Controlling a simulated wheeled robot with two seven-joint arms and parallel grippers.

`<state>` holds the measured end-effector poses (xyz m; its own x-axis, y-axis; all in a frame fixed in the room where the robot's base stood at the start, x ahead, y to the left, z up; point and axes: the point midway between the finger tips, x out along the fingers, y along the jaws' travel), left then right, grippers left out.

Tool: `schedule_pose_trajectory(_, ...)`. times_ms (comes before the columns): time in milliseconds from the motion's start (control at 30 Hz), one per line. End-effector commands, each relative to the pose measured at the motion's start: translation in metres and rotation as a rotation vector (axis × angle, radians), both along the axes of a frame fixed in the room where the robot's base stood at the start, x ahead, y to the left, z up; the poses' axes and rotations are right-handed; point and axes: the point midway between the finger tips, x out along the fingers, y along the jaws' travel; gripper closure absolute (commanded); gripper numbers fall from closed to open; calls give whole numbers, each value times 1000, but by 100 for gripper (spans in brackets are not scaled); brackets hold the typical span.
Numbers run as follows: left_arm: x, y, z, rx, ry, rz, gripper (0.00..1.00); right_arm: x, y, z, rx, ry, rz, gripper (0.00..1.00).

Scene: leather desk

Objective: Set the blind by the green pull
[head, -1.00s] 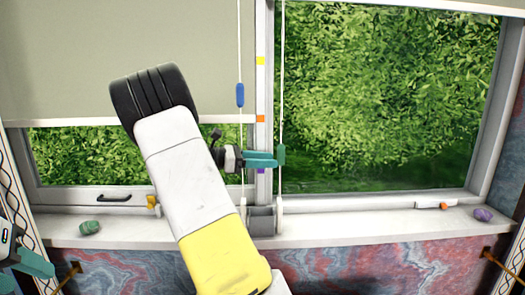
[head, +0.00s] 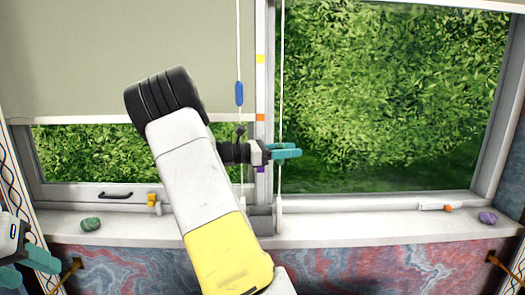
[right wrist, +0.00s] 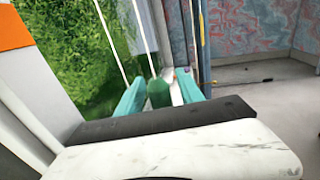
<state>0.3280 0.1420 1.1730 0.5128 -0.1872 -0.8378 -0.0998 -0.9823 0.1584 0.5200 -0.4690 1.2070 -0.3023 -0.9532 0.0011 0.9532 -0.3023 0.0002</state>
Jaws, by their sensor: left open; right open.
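The green pull (right wrist: 158,92) hangs on a white cord in front of the right window. In the right wrist view it sits between the teal fingers of my right gripper (right wrist: 160,93), which is open around it; I cannot tell whether they touch it. In the head view the fingers of my right gripper (head: 286,151) cover the green pull. A blue pull (head: 239,93) hangs on another cord to the left. The beige blind (head: 120,60) covers the upper left window; the right window is mostly uncovered. My left gripper (head: 30,262) is open and empty at the lower left.
The middle post carries yellow (head: 260,59), orange (head: 260,117) and purple (head: 260,169) marks. On the sill (head: 350,228) lie a green stone (head: 91,224), a marker (head: 435,207) and a purple stone (head: 488,217). A black handle (head: 115,195) is on the left frame.

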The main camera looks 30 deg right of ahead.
Motion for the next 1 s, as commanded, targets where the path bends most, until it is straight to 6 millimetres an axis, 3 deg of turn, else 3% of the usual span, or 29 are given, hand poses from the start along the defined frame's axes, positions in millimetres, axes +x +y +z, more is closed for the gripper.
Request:
schedule_pose_trajectory(267, 0, 0, 0, 0, 0, 0, 56, -1, -2, 0, 1, 0, 1, 56)
schedule_pose_trajectory(500, 0, 0, 0, 0, 0, 0, 56, -1, -2, 0, 1, 0, 0, 100)
schedule_pose_trajectory(1000, 0, 0, 0, 0, 0, 0, 56, 0, -2, 0, 1, -1, 1, 100)
